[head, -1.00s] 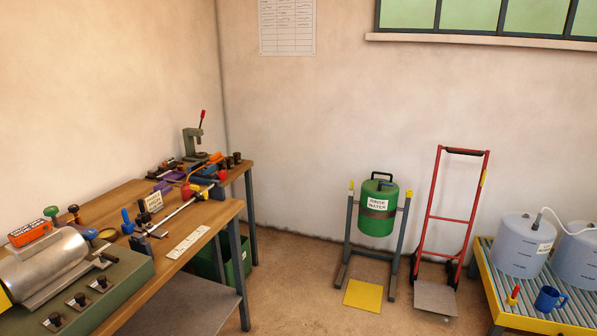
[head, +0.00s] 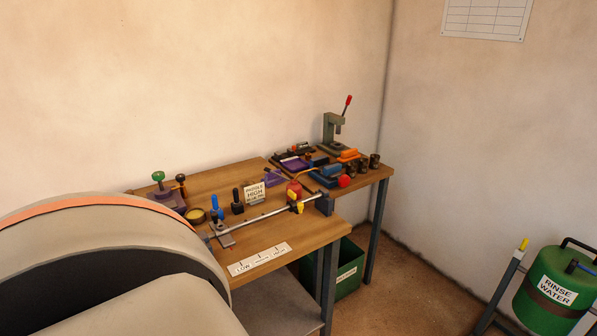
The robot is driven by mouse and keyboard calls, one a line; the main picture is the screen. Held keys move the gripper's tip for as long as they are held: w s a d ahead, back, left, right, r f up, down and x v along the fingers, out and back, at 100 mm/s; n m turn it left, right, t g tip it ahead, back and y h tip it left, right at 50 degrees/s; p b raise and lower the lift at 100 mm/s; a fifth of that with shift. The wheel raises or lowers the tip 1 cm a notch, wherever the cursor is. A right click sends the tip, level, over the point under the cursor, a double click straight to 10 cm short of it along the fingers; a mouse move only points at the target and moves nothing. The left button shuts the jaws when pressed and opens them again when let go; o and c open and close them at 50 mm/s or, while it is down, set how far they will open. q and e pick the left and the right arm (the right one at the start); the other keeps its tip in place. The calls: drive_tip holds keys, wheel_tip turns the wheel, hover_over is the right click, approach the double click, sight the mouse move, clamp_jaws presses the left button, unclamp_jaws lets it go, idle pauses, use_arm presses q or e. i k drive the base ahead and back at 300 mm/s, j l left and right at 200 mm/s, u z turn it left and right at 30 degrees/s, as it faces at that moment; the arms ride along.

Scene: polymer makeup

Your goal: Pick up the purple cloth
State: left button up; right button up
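One purple piece (head: 274,178) is near the back edge, behind the small standing sign, and has a raised, peaked shape. The other purple patch (head: 294,164) lies flat farther back, among tools left of the green press. I cannot tell for sure which of them is the cloth. Neither of my grippers is in view, so nothing shows near either purple thing.
The wooden bench (head: 213,184) carries a small sign (head: 254,193), a long metal bar tool (head: 262,217), a white label strip (head: 259,258) and a green press (head: 333,131). A green bin (head: 349,265) stands below. A green rinse water drum (head: 552,297) is at right.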

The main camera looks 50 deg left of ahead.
sight(270, 180)
drive_tip(key=i+u, duration=0.25)
drive_tip(key=i, duration=0.15)
drive_tip(key=i+l+u, duration=0.2)
drive_tip(key=i, duration=0.2)
drive_tip(key=i+l+u, duration=0.25)
drive_tip(key=i, duration=0.15)
drive_tip(key=i+l+u, duration=0.25)
drive_tip(key=u, duration=0.2)
drive_tip(key=i+l+u, duration=0.65)
drive_tip(key=l, duration=0.15)
drive_tip(key=i+l+u, duration=0.25)
drive_tip(key=l, duration=0.15)
drive_tip(key=l+u, duration=0.2)
drive_tip(key=l, duration=0.15)
